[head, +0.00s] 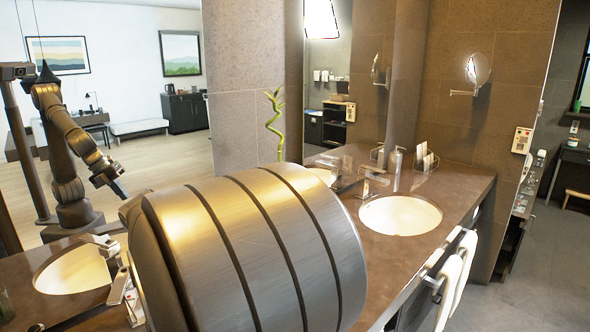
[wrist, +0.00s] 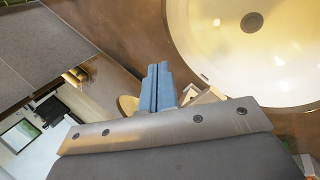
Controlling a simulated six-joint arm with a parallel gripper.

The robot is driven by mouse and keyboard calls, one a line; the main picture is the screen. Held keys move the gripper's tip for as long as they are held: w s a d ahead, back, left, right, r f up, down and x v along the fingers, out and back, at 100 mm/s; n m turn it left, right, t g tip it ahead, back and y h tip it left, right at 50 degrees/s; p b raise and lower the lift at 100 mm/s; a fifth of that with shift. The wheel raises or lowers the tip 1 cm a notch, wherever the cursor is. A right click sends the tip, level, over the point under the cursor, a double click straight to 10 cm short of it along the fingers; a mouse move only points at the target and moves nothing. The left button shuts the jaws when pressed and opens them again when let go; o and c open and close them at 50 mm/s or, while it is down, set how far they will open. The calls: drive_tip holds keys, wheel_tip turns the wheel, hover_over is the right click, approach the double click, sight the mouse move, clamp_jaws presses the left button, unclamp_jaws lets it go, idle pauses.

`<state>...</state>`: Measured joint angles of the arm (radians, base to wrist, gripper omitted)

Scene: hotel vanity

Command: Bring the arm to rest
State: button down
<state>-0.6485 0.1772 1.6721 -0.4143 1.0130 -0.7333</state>
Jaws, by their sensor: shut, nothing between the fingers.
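My gripper (wrist: 158,72) shows in the wrist view with its two blue fingers together and nothing between them. A pale round basin (wrist: 215,45) with a dark drain lies beyond the fingers at the upper right of that view. In the head view a large metallic link of my arm (head: 245,250) fills the lower middle. It covers part of the counter, and I cannot make out the gripper itself there. A dark arm (head: 70,150) beside a camera post stands at the left of the head view, seemingly my reflection in a mirror.
The brown counter (head: 465,185) holds a basin (head: 400,215), a faucet (head: 370,180) and small bottles (head: 425,158) at the right. White towels (head: 458,270) hang at its front. Another basin (head: 75,270) shows at lower left. A green twisted stalk (head: 274,120) rises behind my link.

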drive_tip(key=shift+d+r+n+t, duration=0.2)
drive_tip(key=shift+r+n+t, duration=0.1)
drive_tip(key=shift+t, duration=0.5)
